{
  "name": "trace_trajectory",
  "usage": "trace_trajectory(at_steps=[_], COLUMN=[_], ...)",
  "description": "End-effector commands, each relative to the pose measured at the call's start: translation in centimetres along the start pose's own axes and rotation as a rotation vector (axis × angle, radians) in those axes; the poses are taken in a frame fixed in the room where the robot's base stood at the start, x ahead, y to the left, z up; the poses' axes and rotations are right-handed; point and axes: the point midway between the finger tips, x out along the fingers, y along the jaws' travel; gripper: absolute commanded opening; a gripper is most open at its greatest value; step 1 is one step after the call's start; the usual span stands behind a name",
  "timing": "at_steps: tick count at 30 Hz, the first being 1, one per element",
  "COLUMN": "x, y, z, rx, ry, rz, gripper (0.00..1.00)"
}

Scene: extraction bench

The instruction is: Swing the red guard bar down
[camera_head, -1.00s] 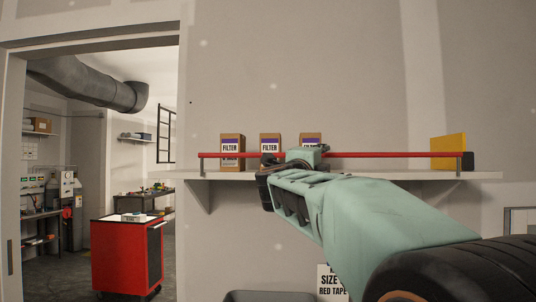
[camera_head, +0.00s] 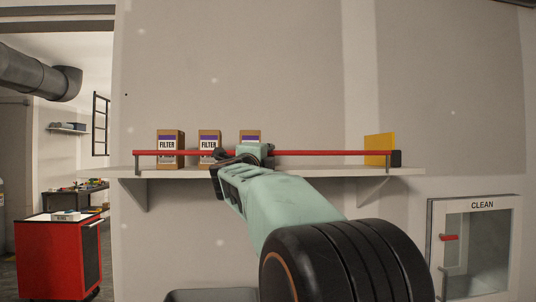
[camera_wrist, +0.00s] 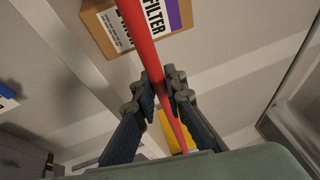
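The red guard bar (camera_head: 325,153) runs level across the front of a white wall shelf (camera_head: 405,171), a little above its edge. A dark block (camera_head: 396,158) sits at its right end and a thin post at its left end. My gripper (camera_head: 238,154) is at the bar, left of its middle. In the wrist view the bar (camera_wrist: 139,32) passes between the two fingers of my gripper (camera_wrist: 164,91), which close in on it from both sides. The gripper's body hides part of the bar in the head view.
Several filter boxes (camera_head: 171,148) stand on the shelf behind the bar. A yellow panel (camera_head: 378,145) stands near its right end. A red cart (camera_head: 48,262) stands through the doorway at left.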

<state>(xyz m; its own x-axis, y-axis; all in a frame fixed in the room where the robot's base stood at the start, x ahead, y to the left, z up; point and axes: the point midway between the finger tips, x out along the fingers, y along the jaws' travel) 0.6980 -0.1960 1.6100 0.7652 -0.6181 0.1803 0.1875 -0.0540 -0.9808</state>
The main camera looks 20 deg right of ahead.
Motion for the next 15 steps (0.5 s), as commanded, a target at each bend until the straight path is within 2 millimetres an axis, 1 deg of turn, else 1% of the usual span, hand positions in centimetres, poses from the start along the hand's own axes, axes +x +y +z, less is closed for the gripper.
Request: trace_trajectory(at_steps=[2,15], x=[-0.01,-0.06], y=[0.00,0.10], z=[0.01,0.01], rx=[0.000,0.001], ry=[0.000,0.000], rz=[0.000,-0.003], gripper=[0.00,0.00])
